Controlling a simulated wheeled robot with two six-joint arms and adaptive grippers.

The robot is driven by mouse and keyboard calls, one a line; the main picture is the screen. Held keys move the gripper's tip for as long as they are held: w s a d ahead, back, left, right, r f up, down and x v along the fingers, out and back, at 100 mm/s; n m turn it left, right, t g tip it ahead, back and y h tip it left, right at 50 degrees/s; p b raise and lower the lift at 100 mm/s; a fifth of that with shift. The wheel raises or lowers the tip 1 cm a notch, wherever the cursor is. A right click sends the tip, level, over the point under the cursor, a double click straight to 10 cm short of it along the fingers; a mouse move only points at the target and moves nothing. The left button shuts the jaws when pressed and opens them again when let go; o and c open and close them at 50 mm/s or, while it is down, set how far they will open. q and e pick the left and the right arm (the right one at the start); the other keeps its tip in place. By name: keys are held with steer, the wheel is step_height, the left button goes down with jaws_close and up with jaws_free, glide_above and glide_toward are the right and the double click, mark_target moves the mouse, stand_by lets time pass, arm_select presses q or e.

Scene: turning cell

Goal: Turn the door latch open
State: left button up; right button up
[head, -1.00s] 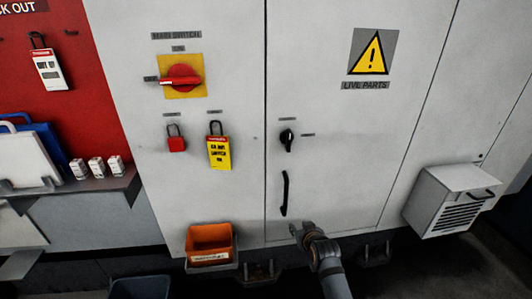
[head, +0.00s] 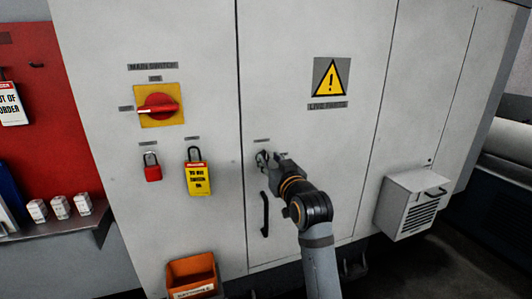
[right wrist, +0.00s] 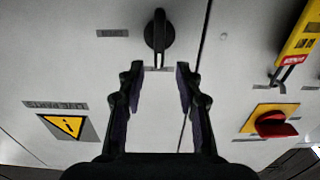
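The black door latch (right wrist: 158,38) is on the grey cabinet door (head: 300,60), its lever in line with the gap between my fingers in the right wrist view. In the head view it is mostly hidden behind my right gripper (head: 267,160). My right gripper also shows in the right wrist view (right wrist: 158,78), its two fingers spread apart with nothing between them. The latch appears just beyond the fingertips; I cannot tell whether they touch the door. My left gripper is not in view.
A black door handle (head: 265,214) is below the latch. To the left are a red rotary switch (head: 158,106), a red padlock (head: 152,172) and a yellow tag (head: 198,178). An orange bin (head: 190,272) is lower left. A vented box (head: 412,205) juts out at right.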

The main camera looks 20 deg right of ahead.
mark_target(266, 155)
steer(key=w, duration=0.3)
steer(key=shift+w+f+p, duration=0.1)
steer(key=shift+w+p, duration=0.2)
jaws_close()
